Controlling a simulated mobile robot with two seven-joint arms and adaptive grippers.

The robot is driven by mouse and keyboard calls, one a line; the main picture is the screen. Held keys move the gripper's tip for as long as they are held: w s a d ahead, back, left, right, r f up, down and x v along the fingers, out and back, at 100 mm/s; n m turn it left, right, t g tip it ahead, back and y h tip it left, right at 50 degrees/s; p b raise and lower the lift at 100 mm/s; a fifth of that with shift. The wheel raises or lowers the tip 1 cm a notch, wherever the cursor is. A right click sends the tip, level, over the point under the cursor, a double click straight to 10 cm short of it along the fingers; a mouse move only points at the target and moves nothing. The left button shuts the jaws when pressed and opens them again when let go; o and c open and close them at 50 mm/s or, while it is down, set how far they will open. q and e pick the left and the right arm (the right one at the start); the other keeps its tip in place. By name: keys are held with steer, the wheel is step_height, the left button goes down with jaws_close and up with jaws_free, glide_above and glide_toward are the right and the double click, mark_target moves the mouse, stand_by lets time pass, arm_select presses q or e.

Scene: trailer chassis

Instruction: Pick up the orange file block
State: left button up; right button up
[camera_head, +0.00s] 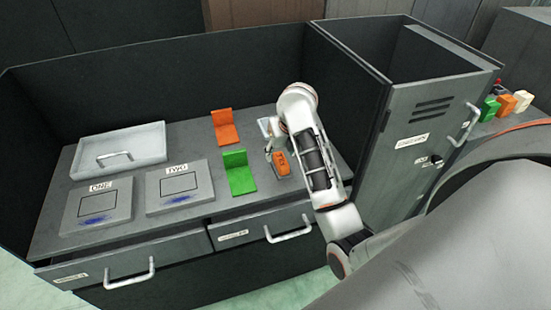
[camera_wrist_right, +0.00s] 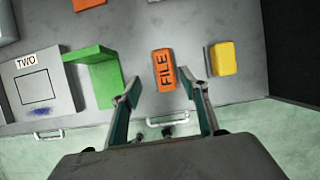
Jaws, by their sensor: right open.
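The orange file block (camera_head: 281,163) lies on the grey counter, to the right of the green bracket. In the right wrist view the orange file block (camera_wrist_right: 163,70) shows the word FILE and sits ahead of the fingers, between their lines. My right gripper (camera_head: 272,150) is above the counter close to the block. In the right wrist view my right gripper (camera_wrist_right: 163,92) has its two fingers spread wide, with nothing between the tips that I can see held. Whether a finger touches the block is not clear. My left gripper is not in view.
A green bracket (camera_head: 239,174) and an orange bracket (camera_head: 224,126) stand left of the block. A yellow block (camera_wrist_right: 223,59) lies to its right. Panels ONE (camera_head: 98,204) and TWO (camera_head: 180,187) and a grey tray (camera_head: 120,149) are further left. A locker (camera_head: 425,125) bounds the right side.

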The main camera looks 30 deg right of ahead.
mark_target(281, 160)
steer(key=shift+d+f, duration=0.15)
steer(key=shift+f, duration=0.8)
steer(key=x, duration=0.3)
steer(key=shift+w+d+f, duration=0.15)
steer(key=shift+d+f, duration=0.1)
steer(key=shift+d, duration=0.05)
steer(key=shift+w+f, duration=0.3)
steer(key=shift+f, duration=0.3)
jaws_close()
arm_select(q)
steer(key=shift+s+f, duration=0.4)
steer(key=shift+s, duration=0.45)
